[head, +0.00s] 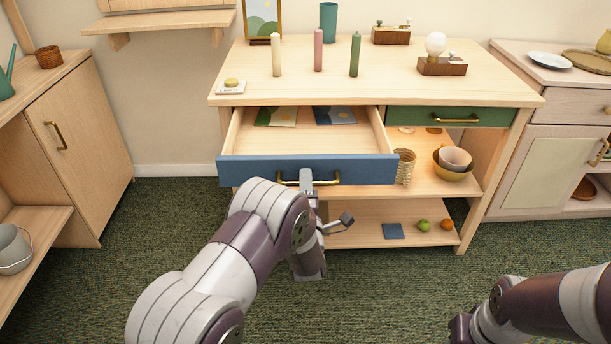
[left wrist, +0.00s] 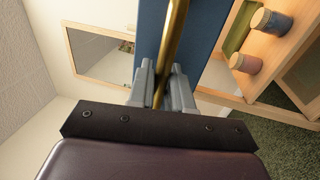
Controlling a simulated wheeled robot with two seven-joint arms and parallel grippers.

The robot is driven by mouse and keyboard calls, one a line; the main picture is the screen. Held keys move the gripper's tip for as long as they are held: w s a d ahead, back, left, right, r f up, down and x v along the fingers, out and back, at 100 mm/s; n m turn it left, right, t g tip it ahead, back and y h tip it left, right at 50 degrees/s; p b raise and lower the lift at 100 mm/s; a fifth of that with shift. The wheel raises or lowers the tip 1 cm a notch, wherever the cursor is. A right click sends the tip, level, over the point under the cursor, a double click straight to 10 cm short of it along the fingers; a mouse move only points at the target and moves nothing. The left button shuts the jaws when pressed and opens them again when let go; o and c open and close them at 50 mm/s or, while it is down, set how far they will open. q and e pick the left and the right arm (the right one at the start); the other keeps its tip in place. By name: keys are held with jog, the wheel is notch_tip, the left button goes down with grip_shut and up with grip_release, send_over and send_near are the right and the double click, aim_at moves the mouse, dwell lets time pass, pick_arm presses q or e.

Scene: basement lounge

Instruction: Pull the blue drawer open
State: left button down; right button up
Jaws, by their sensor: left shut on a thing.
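The blue drawer (head: 250,170) is pulled well out of the left side of the wooden cabinet. Its inside shows, with two flat booklets (head: 334,115) lying at the back. My left gripper (head: 306,180) is at the middle of the drawer front, shut on the brass handle (head: 330,181). In the left wrist view the fingers (left wrist: 162,92) close around the brass bar (left wrist: 174,45) in front of the blue face (left wrist: 150,30). My right arm shows at the lower right; its gripper (head: 462,326) is partly cut off and its jaws are unclear.
The green drawer (head: 410,116) beside it is shut. Candles (head: 318,50) and a bulb lamp (head: 435,48) stand on the cabinet top (head: 385,85). Open shelves below hold bowls (head: 450,172) and fruit. A cabinet (head: 85,150) stands at the left. Carpet (head: 390,290) in front is clear.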

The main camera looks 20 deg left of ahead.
dwell(0.3)
pick_arm(q)
jog(key=c, duration=1.2)
grip_release()
jog(key=p+v, duration=0.1)
jog(key=v, duration=1.1)
jog(key=shift+s, duration=0.4)
jog(key=shift+d, duration=0.1)
